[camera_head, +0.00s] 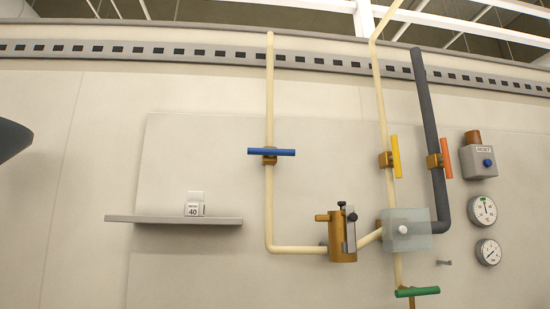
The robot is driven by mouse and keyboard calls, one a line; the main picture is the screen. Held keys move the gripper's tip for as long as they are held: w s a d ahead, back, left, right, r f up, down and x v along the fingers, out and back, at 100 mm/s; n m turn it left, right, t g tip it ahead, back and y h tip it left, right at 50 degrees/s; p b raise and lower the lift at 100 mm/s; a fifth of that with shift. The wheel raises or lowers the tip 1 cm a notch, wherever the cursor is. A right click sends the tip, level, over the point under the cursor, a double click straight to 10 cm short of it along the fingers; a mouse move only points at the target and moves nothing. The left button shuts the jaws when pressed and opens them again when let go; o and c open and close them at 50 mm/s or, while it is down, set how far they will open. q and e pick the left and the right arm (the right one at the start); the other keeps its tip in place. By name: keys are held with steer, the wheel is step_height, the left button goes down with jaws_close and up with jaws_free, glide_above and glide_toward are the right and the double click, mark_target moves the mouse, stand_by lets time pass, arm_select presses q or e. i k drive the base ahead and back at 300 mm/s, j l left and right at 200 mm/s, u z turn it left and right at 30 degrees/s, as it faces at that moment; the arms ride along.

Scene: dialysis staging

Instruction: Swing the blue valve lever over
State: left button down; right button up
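The blue valve lever (285,152) lies level across a cream vertical pipe (269,205) on the wall, crosswise to the pipe. Its brass valve body (269,160) shows just below it. Nothing touches the lever. Neither of my grippers is in view. A dark rounded shape cuts in at the left edge, and I cannot tell what it is.
Nearby are a yellow lever (396,157), an orange lever (446,158), a green lever (417,291), a brass cylinder fitting (341,238) and a translucent box (416,240). Two gauges (483,211) hang at right. A shelf (150,219) juts out lower left. Wall left of the lever is clear.

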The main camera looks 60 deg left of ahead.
mark_target(270, 153)
steer(key=u, duration=1.95)
